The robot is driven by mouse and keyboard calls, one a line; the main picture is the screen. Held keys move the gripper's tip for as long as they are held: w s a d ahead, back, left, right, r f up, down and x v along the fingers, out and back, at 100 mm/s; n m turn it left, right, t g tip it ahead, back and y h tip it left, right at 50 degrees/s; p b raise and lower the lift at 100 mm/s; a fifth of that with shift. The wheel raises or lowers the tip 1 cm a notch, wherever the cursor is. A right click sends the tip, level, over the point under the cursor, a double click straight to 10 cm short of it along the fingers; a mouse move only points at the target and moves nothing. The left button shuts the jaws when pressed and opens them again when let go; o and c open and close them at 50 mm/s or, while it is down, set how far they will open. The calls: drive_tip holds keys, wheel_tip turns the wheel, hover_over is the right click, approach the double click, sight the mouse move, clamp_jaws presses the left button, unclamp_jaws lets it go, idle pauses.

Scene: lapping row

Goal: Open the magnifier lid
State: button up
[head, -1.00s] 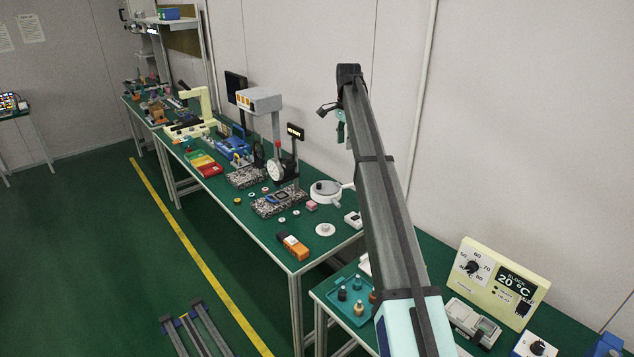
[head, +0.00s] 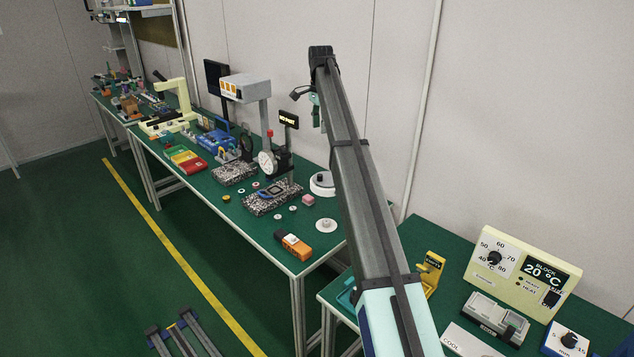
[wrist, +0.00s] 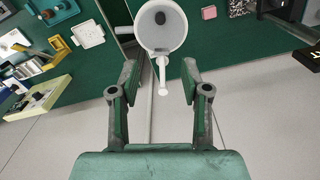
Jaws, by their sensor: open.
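A white round unit with a dark knob-like spot inside its rim and a straight white handle, which looks like the magnifier with its lid, is at the top middle of the wrist view (wrist: 161,45). In the head view the white round unit (head: 321,186) stands on the bench, partly hidden by my arm. My gripper (wrist: 159,66) is open in the wrist view; the handle's end lies between its fingers in the picture, and I cannot tell whether it touches. In the head view my gripper (head: 316,110) hangs small at the arm's far end.
A pink block (head: 308,200), a white disc (head: 326,225) and an orange-black tool (head: 293,245) lie near the unit. Speckled plates (head: 272,198) with a dial gauge stand behind-left. A cream heater panel (head: 522,272) is on the near-right bench. The wall is close behind.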

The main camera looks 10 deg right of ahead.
sight(320, 175)
wheel_tip(320, 175, down, 20)
drive_tip(key=p, duration=0.3)
drive_tip(key=shift+p, duration=0.4)
drive_tip(key=shift+r, duration=0.1)
clamp_jaws()
